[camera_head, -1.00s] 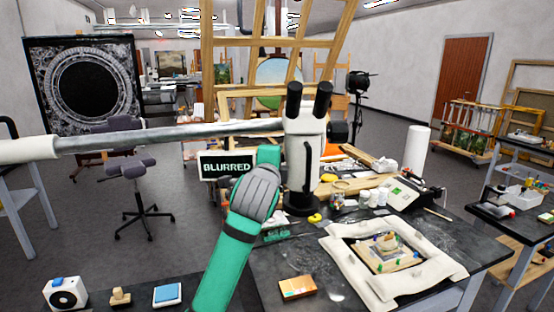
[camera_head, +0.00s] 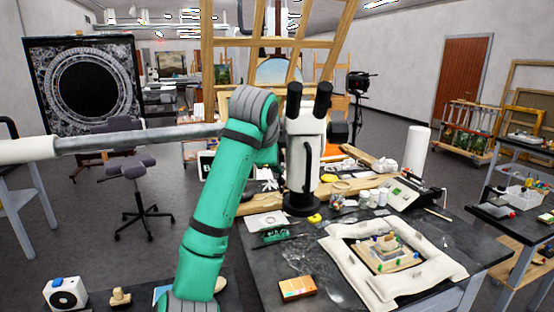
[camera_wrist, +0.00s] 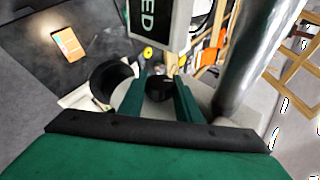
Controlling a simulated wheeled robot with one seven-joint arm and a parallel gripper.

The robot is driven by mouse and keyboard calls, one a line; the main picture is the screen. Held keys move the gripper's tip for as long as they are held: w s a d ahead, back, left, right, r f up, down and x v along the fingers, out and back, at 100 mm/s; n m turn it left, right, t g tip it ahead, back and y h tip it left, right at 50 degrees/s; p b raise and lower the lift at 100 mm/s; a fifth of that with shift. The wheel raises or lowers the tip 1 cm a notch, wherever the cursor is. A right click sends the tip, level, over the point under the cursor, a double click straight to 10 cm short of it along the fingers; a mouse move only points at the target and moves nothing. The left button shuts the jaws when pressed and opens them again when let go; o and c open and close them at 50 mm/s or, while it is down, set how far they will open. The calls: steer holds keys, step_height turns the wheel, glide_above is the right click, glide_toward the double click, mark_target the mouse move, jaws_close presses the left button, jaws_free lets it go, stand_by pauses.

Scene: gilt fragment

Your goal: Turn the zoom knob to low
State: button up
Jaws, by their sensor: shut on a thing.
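The white microscope (camera_head: 304,150) with two black eyepieces stands upright on the dark table, just right of my green arm in the head view. In the wrist view, a dark round knob (camera_wrist: 158,90) sits between the two green fingers of my gripper (camera_wrist: 160,82), which is shut on it. The knob's setting marks cannot be read. My gripper is hidden behind my arm in the head view. A display sign (camera_head: 206,165) is mostly covered by my arm; in the wrist view (camera_wrist: 160,18) only the letters "ED" show.
A thick grey metal boom (camera_head: 140,137) runs across to the microscope; it passes close right of my gripper in the wrist view (camera_wrist: 262,55). A white padded frame (camera_head: 350,265) holding a fragment (camera_head: 384,254), and an orange box (camera_head: 298,288), lie on the table (camera_head: 475,247).

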steer(key=shift+f, duration=0.1)
stand_by(0.3)
steer(key=o, duration=1.1)
steer(key=shift+c, duration=0.2)
steer(key=v, duration=1)
steer(key=shift+s+r, duration=0.2)
steer(key=shift+r, duration=0.15)
